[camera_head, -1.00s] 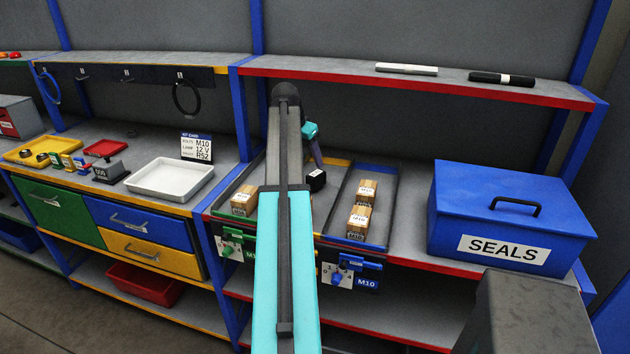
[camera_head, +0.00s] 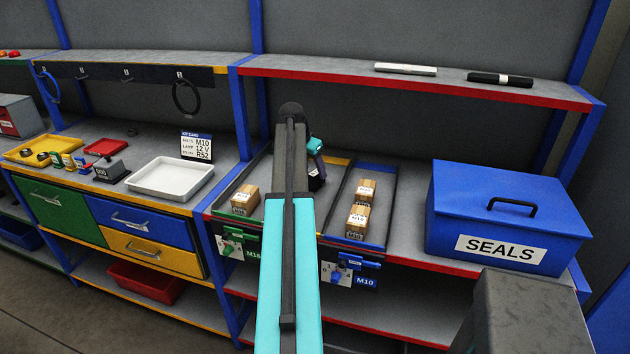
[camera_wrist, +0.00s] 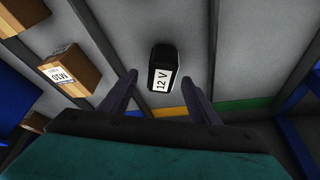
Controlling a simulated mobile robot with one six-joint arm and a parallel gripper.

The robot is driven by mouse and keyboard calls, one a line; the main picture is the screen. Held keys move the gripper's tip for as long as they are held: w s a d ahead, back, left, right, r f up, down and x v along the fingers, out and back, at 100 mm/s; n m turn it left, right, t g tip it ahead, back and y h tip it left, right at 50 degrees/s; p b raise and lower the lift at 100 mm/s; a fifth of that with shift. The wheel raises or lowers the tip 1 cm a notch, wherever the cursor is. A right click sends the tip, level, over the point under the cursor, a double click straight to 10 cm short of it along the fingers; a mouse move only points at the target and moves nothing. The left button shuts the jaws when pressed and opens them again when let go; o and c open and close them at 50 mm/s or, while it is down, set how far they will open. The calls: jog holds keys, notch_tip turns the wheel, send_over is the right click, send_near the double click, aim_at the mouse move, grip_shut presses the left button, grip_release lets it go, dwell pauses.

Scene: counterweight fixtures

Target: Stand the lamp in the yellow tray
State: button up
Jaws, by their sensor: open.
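The lamp, a black block with a white "12 V" label (camera_wrist: 162,68), is on the grey shelf floor near the yellow and green edge strips. I cannot tell whether it stands or lies. My gripper (camera_wrist: 159,80) is open, with one dark finger on each side of the lamp's near end and gaps visible between. In the head view my gripper (camera_head: 316,168) points down behind my arm, and the lamp is mostly hidden there. The yellow tray (camera_head: 38,143) is at the far left on the other bench, with small dark items in or at its front.
A blue SEALS box (camera_head: 510,215) is at the right, and a red-edged shelf (camera_head: 430,85) runs above.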

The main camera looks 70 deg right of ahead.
aim_at(314, 173)
jog(key=shift+f, duration=0.15)
jog(key=shift+p+x, duration=0.85)
jog(key=shift+x, duration=0.05)
jog(key=shift+p+x, duration=0.55)
jog(key=shift+x, duration=1)
jog(key=shift+w, duration=0.15)
jog(key=shift+d, duration=0.1)
grip_shut()
jog(key=shift+r+b, duration=1.05)
jog(key=shift+r, duration=0.6)
jog(key=s+a+r+b, duration=0.1)
jog(key=s+a+b, duration=0.4)
jog(key=s+a, duration=0.4)
jog(key=a, duration=0.4)
jog(key=shift+s+r, duration=0.25)
jog(key=shift+r, duration=0.1)
